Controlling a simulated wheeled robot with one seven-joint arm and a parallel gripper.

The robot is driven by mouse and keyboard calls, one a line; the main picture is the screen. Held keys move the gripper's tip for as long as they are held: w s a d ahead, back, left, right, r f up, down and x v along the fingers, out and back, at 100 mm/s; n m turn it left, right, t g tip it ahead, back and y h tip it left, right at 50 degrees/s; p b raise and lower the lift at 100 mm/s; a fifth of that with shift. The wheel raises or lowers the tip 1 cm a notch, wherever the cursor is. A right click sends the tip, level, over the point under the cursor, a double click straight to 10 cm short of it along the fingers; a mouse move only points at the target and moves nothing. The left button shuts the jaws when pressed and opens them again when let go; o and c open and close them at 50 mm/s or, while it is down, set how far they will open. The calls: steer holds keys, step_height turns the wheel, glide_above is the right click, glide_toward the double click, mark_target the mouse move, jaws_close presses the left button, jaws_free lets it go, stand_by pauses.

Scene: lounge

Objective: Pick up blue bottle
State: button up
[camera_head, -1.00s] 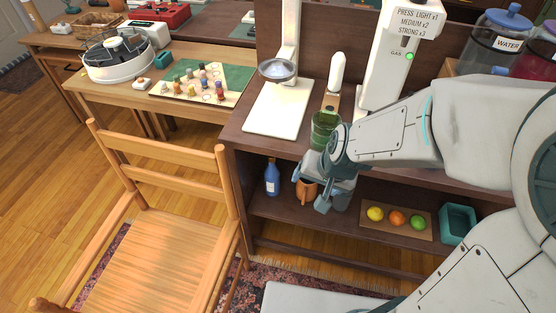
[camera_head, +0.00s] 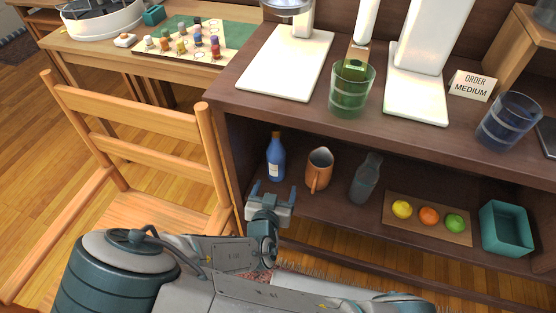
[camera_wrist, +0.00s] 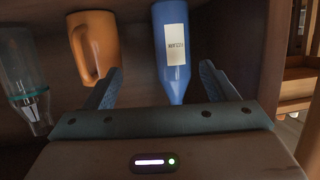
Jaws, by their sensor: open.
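The blue bottle (camera_head: 276,158) stands upright on the lower shelf of the dark cabinet, near its left wall, with a white label. My gripper (camera_head: 271,191) is open and empty just in front of the bottle, apart from it. In the wrist view the bottle (camera_wrist: 172,70) appears upside down ahead of my gripper (camera_wrist: 160,85), between the two fingers but closer to the right one.
An orange pitcher (camera_head: 318,170) stands just right of the bottle, and a clear grey bottle (camera_head: 366,178) stands beyond it. Fruits lie on a wooden board (camera_head: 437,229) beside a teal bin (camera_head: 507,229). A wooden chair (camera_head: 130,133) stands left of the cabinet.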

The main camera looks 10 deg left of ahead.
mark_target(274, 166)
steer(key=shift+n+t+y, duration=0.5)
steer(key=shift+t+y, duration=0.1)
steer(key=shift+t, duration=0.2)
steer(key=w, duration=0.2)
steer(key=w+a+b, duration=0.1)
steer(key=w, duration=0.2)
steer(key=w+a+f+b, duration=0.1)
steer(key=w, duration=0.1)
steer(key=shift+w+a, duration=0.15)
steer(key=shift+w, duration=0.1)
steer(key=shift+w+a+f+b, duration=0.15)
steer(key=shift+w+b, duration=0.45)
steer(key=shift+w, duration=0.95)
steer(key=shift+w+a+b, duration=0.1)
steer(key=shift+w+b, duration=0.45)
steer(key=shift+w, duration=0.95)
steer(key=c, duration=1.5)
steer(key=shift+c, duration=0.2)
